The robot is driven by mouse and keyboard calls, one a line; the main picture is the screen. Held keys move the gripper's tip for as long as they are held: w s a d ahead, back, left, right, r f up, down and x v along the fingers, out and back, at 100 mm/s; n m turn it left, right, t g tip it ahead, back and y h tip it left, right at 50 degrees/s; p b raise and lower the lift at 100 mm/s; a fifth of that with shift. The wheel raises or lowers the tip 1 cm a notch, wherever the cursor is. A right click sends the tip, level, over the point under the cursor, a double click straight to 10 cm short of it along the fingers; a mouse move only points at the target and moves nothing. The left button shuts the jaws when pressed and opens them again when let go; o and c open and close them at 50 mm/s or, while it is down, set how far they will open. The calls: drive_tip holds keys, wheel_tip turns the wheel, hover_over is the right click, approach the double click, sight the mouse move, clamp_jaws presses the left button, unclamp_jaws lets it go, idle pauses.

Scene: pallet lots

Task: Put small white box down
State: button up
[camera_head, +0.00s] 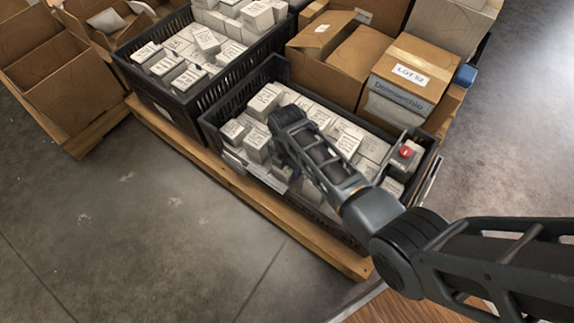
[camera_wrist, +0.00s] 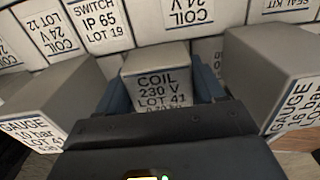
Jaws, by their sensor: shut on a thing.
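A small white box (camera_wrist: 165,92) labelled "COIL 230 V LOT 41" sits between the two blue fingers of my gripper (camera_wrist: 163,88) in the wrist view. The fingers are shut on its sides. In the head view my arm reaches over the nearer black crate (camera_head: 208,127), which is full of small white labelled boxes. There my wrist hides most of the gripper and the held box. In the wrist view, grey-sided gauge boxes stand left (camera_wrist: 52,98) and right (camera_wrist: 262,75) of the held box. I cannot tell whether its base touches anything.
A second black crate (camera_head: 185,122) of white boxes stands beyond on the same wooden pallet (camera_head: 262,203). Cardboard boxes (camera_head: 398,80) stand behind the nearer crate. A red-topped item (camera_head: 405,152) is at its right end. Open cartons (camera_head: 62,80) are at far left. The floor in front is clear.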

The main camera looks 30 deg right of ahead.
drive_tip(key=shift+f, duration=0.15)
drive_tip(key=o, duration=1.2)
wheel_tip(320, 180, up, 12)
drive_tip(key=p, duration=0.6)
